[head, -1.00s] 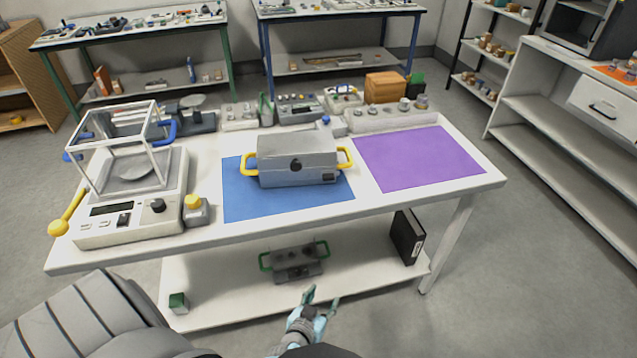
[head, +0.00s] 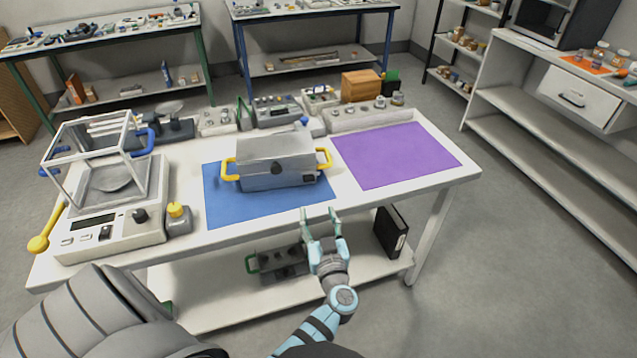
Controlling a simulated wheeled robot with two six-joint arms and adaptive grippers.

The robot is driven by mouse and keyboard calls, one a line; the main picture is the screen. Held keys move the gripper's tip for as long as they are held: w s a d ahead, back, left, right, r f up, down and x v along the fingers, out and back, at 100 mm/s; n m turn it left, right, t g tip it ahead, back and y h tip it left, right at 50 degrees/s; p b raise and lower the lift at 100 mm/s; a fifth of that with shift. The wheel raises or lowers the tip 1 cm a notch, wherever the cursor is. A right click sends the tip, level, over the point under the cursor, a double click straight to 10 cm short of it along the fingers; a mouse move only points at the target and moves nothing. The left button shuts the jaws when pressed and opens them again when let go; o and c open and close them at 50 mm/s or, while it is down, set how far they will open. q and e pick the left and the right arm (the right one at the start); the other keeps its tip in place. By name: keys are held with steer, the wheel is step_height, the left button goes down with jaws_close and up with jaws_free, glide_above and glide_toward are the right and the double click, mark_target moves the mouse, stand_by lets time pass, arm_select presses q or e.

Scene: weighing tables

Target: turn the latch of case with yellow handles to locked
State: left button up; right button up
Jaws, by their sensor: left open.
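The grey case with yellow handles (head: 262,150) stands on the blue mat (head: 226,207). Its front faces me, with a dark round knob (head: 277,168) in the middle, which looks like the latch, and a small dark patch (head: 309,178) at the lower right. I cannot tell which way the latch is turned. A yellow handle (head: 324,160) sticks out on each side. My left gripper (head: 321,212) is open and empty, in front of the table's front edge, below and to the right of the case, apart from it. My right gripper is not in view.
A purple mat (head: 395,155) lies bare to the right. A balance with a glass-framed hood (head: 117,235) and a small yellow-topped bottle (head: 178,219) stand to the left. Several devices line the back. A green-handled case (head: 279,262) and a black binder (head: 391,232) are on the lower shelf.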

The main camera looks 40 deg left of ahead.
mark_target(309, 179)
arm_select(q)
steer(key=b+x, duration=0.2)
steer(key=x, duration=0.2)
steer(key=b+x, duration=0.2)
steer(key=x, duration=0.2)
steer(key=b+x, duration=0.2)
steer(key=x, duration=0.2)
steer(key=shift+w+a+f, duration=0.1)
steer(key=shift+w+f, duration=0.15)
steer(key=shift+f, duration=0.15)
steer(key=shift+w+a+r, duration=0.2)
steer(key=shift+c, duration=0.5)
steer(key=shift+d, duration=0.15)
jaws_close()
steer(key=shift+r, duration=0.1)
